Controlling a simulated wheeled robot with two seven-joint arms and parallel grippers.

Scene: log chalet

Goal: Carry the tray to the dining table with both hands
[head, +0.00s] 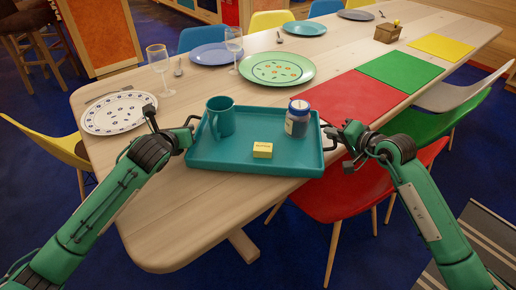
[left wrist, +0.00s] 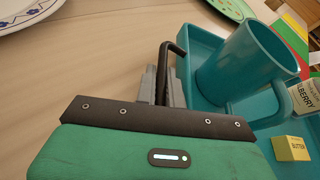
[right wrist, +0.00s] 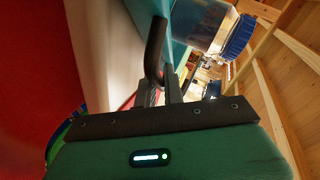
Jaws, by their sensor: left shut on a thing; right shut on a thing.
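The teal tray (head: 225,160) is over the near end of the wooden dining table (head: 165,225), its right part reaching past the edge above a red chair. I cannot tell whether it touches the tabletop. On it are a teal mug (head: 221,117), a jar with a blue lid (head: 297,118) and a yellow butter block (head: 262,150). My left gripper (head: 187,133) is shut on the tray's left handle, a dark bar also seen in the left wrist view (left wrist: 173,62). My right gripper (head: 338,138) is shut on the right handle, which shows in the right wrist view (right wrist: 155,50).
A spotted plate (head: 118,112) lies left of the tray, a green plate (head: 276,68) and wine glasses (head: 159,63) behind it. A red placemat (head: 355,98) lies to the right. A red chair (head: 345,190) and green chair (head: 440,125) line the right side. Bare wood shows at the near left.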

